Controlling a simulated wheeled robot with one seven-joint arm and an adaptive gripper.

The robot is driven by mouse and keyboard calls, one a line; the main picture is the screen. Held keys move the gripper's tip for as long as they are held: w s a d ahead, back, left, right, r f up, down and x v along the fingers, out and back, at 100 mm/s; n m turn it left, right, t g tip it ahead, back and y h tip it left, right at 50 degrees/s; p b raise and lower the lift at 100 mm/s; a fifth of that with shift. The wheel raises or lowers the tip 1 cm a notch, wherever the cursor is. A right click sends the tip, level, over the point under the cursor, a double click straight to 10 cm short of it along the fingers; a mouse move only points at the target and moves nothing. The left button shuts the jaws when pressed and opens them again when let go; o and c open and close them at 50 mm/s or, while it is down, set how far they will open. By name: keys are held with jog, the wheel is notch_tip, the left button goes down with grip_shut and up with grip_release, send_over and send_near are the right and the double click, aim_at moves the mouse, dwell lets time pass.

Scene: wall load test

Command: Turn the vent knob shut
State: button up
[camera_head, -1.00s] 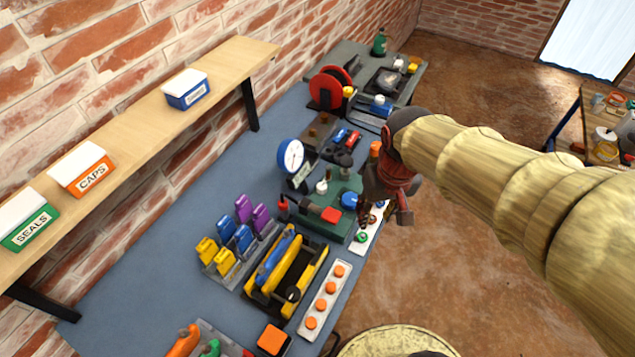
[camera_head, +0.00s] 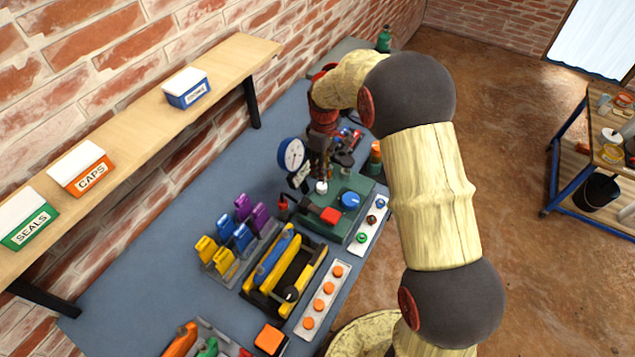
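The green test unit (camera_head: 352,222) stands on the blue-grey bench. A blue-rimmed gauge (camera_head: 291,155) stands at the unit's left back. My gripper (camera_head: 322,172) points down over the back left of the unit, just right of the gauge, close to the white knob. Its fingers are small and dark, and whether they touch anything is unclear.
A strip with small coloured fittings (camera_head: 362,237) lies right of the unit. Yellow and black tools (camera_head: 285,270) and a rack of coloured clips (camera_head: 235,240) stand in front. A wooden shelf (camera_head: 130,130) with boxes runs along the wall.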

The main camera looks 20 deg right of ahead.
aim_at(322, 185)
jog(key=shift+s+f+n, duration=0.1)
jog(key=shift+s+n, duration=0.05)
jog(key=shift+n, duration=0.15)
jog(key=shift+f, duration=0.15)
notch_tip(322, 185, down, 8)
jog(key=shift+r+b, duration=0.2)
jog(key=shift+b, duration=0.5)
jog(key=shift+c, duration=0.4)
jog(key=c, duration=0.8)
